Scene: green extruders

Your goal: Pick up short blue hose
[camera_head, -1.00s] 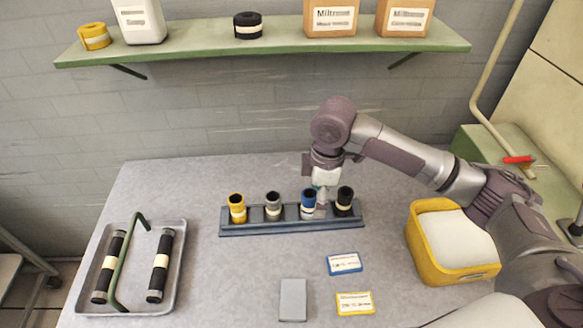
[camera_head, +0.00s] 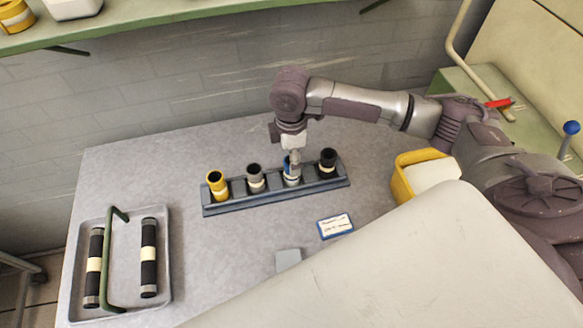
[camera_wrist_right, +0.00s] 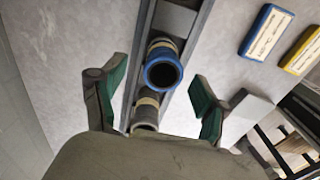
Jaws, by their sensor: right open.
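The short blue hose (camera_head: 290,172) stands upright in the dark rack (camera_head: 237,205), between a grey hose (camera_head: 256,178) and a black hose (camera_head: 328,163). My right gripper (camera_head: 293,155) points down at the blue hose and partly hides it in the head view. In the right wrist view, the blue hose's round open end (camera_wrist_right: 163,72) lies between the two green-padded fingers of my right gripper (camera_wrist_right: 158,80). The fingers are spread, with clear space on both sides of the hose. My left gripper is not in view.
A yellow hose (camera_head: 217,185) stands at the rack's left end. A grey tray (camera_head: 122,301) holds two dark tubes and a green bar. A yellow bin (camera_head: 402,184) stands at the right. A blue-edged card (camera_head: 335,226) lies before the rack.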

